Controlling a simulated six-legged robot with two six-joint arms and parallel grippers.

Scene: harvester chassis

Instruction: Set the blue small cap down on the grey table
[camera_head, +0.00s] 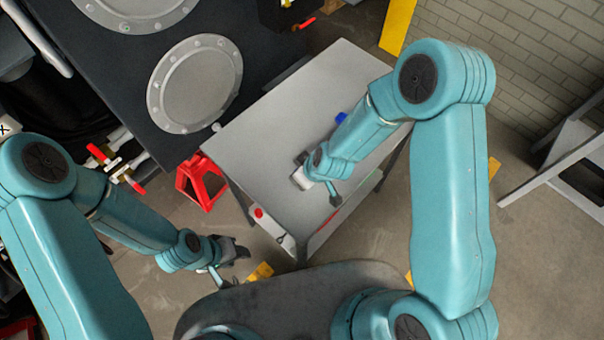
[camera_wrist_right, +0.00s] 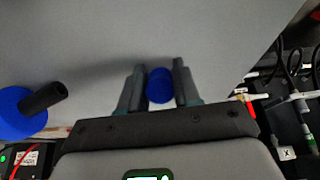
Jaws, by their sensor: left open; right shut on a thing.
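The blue small cap (camera_wrist_right: 160,87) sits between the two dark fingers of my right gripper (camera_wrist_right: 159,68), seen in the right wrist view. The gripper is shut on it. The grey table (camera_head: 275,128) fills the background there, and I cannot tell whether the cap touches it. In the head view my right gripper (camera_head: 300,178) is low over the middle of the tabletop; the cap is hidden there. My left gripper (camera_head: 240,254) is open and empty, off the table's near left corner.
A larger blue disc with a black stem (camera_wrist_right: 27,112) lies at the left of the wrist view. A blue piece (camera_head: 341,118) shows behind my right arm in the head view. The table's far part is clear.

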